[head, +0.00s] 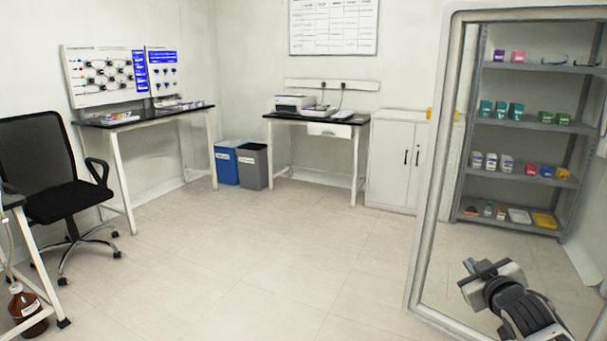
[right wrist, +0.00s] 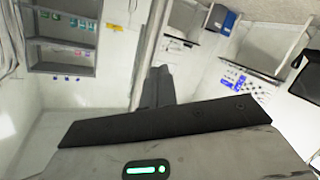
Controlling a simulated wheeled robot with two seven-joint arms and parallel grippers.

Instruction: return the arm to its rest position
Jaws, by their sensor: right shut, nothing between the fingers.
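My right gripper (head: 482,272) shows at the lower right of the head view, at the end of my dark grey right arm. It is raised in the air in front of the framed opening and touches nothing that I can see. In the right wrist view its dark fingers (right wrist: 157,88) are together, with nothing between them. My left gripper is not in view.
A grey-white frame (head: 430,190) stands close on the right, with a stocked shelf unit (head: 470,128) seen through it. A black chair (head: 38,150) and a brown bottle (head: 26,305) are at left. Open tiled floor (head: 240,250) fills the middle.

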